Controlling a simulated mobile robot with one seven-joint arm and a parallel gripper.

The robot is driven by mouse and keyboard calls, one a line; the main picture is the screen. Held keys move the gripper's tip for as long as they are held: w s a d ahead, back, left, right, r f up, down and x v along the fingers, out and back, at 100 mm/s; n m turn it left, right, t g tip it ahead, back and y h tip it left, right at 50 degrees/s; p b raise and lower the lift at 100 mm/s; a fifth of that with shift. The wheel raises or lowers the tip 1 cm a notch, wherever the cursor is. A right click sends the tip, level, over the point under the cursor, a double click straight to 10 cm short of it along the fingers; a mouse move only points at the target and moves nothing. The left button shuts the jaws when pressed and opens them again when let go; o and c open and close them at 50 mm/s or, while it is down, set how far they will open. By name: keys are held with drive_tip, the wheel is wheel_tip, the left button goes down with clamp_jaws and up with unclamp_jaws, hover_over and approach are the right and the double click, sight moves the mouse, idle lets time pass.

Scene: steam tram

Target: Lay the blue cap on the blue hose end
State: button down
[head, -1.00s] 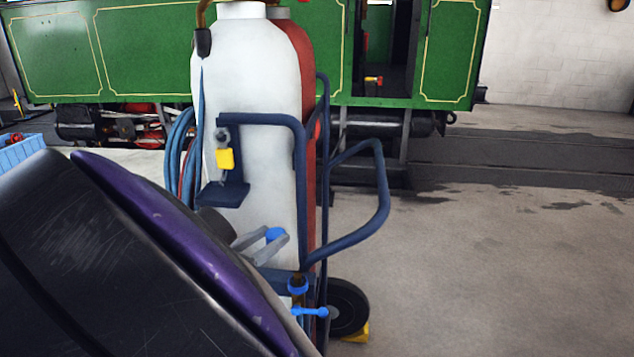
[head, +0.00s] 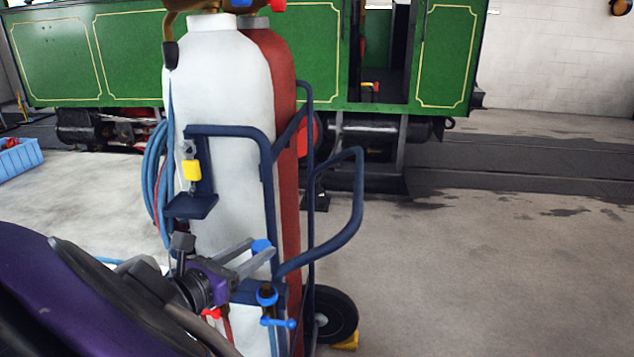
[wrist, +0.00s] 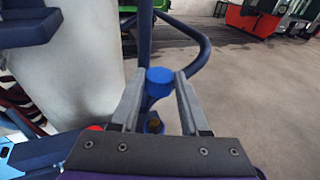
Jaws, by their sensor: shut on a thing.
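My gripper (head: 262,256) is shut on a small round blue cap (head: 262,246), held at the fingertips. The cap also shows between the two grey fingers in the wrist view (wrist: 160,75). A blue-ringed upright fitting with a dark brass top, which looks like the blue hose end (head: 267,297), stands low on the bottle trolley. In the head view the cap is above it and apart from it. In the wrist view a brass ring (wrist: 153,124) shows below the cap, between the fingers; the cap hides part of what lies beyond.
The trolley's navy tube frame (head: 350,215) stands close right of my gripper. White (head: 225,100) and dark red (head: 287,150) bottles stand behind. A blue tap handle (head: 278,322) sticks out below the fitting. A yellow padlock (head: 192,170) hangs left. Open floor lies right.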

wheel_tip(320, 180, down, 6)
drive_tip(key=b, duration=0.5)
drive_tip(key=shift+f+b, duration=0.2)
drive_tip(key=shift+b, duration=0.1)
drive_tip(key=shift+r+p, duration=0.1)
drive_tip(key=shift+p, duration=0.85)
drive_tip(key=shift+f, duration=0.2)
idle(0.6)
drive_tip(key=shift+f, duration=0.55)
drive_tip(key=shift+f, duration=0.2)
idle(0.3)
drive_tip(key=shift+p, duration=0.5)
drive_tip(key=shift+f+b, duration=0.3)
drive_tip(key=shift+f, duration=0.3)
idle(1.0)
